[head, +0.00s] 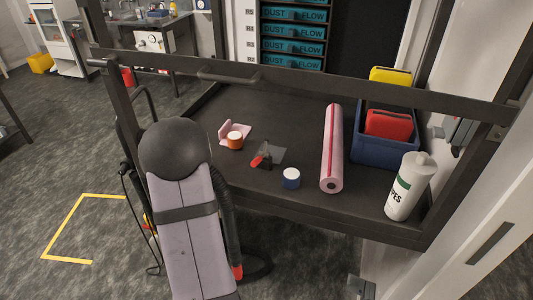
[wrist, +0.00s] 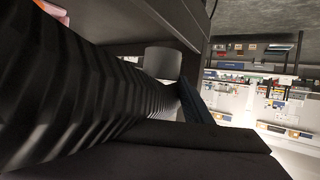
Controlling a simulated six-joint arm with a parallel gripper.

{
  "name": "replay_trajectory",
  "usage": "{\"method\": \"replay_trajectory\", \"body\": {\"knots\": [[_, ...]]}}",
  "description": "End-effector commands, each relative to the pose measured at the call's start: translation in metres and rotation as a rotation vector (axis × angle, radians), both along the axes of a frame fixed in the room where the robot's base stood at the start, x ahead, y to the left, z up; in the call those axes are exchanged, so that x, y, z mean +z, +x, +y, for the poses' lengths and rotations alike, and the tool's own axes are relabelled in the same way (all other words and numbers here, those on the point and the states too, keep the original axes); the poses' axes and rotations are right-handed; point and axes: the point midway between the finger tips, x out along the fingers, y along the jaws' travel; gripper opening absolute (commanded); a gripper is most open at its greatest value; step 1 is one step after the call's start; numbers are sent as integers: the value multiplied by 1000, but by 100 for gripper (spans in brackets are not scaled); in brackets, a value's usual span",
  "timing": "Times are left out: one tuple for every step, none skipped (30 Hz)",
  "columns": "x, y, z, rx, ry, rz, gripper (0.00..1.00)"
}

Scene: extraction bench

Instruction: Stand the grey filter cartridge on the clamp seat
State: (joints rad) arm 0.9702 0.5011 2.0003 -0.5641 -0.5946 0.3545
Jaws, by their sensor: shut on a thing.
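A plain grey cylinder, which looks like the filter cartridge (wrist: 162,62), shows in the wrist view beyond the dark parts of my gripper (wrist: 184,92). My gripper is shut on it; the fingers are dark and partly hidden, so the exact contact is unclear. In the head view my arm hides the gripper and the cartridge. A small black clamp with a red handle (head: 262,157) stands on the dark bench top, beside a flat grey plate (head: 277,153). This looks like the clamp seat; nothing stands on the plate.
An orange roll (head: 235,140) stands by a pink holder (head: 229,129). A dark rail (head: 300,76) crosses above the bench.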

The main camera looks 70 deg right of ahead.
Motion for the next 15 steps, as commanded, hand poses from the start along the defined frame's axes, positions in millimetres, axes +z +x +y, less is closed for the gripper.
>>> {"method": "replay_trajectory", "body": {"knots": [[5, -14, -19, -59, -2, -2, 17], [7, -22, -29, -93, -3, -3, 17], [9, -34, -42, -138, -2, -2, 17], [11, -42, -52, -172, -2, -2, 17], [13, -52, -62, -207, -3, -1, 17], [16, -65, -74, -253, -2, -3, 17], [18, -75, -83, -290, -1, -2, 17], [21, -85, -92, -325, -3, -2, 17], [24, -101, -104, -375, -2, -3, 17], [26, -112, -113, -411, -2, -3, 17], [28, -122, -120, -445, -3, -2, 17], [31, -137, -130, -490, -2, -3, 17], [33, -146, -136, -520, -3, -2, 17], [35, -157, -142, -550, -3, -2, 17], [37, -169, -149, -587, -2, -3, 17]]}}
